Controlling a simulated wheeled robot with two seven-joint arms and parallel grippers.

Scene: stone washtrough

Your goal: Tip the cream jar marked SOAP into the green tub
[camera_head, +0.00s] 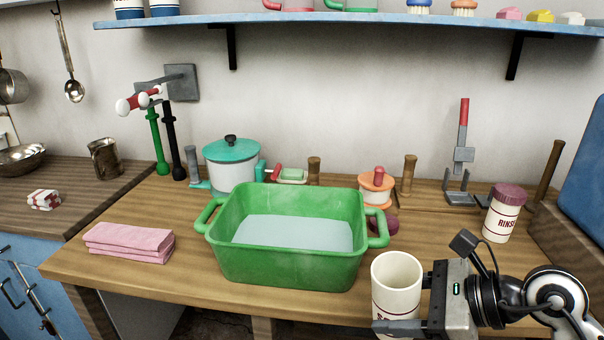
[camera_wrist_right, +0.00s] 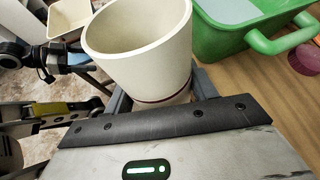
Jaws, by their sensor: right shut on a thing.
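The cream jar (camera_head: 396,297) is open at the top and stands roughly upright at the front right of the tub. Red lettering near its bottom is partly hidden by a finger. My right gripper (camera_head: 425,322) is shut around the jar's lower part, coming from the right. In the right wrist view the jar (camera_wrist_right: 140,45) fills the jaws, and its visible inner wall looks bare; its bottom is hidden. The green tub (camera_head: 288,267) sits on the wooden counter with pale bluish water in it. The jar is beside the tub, not over it.
A pink folded cloth (camera_head: 128,243) lies left of the tub. A teal-lidded pot (camera_head: 230,172) and an orange-lidded pot (camera_head: 376,190) stand behind it. A RINSE jar (camera_head: 503,215) stands at the right. A blue shelf (camera_head: 350,19) runs above.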

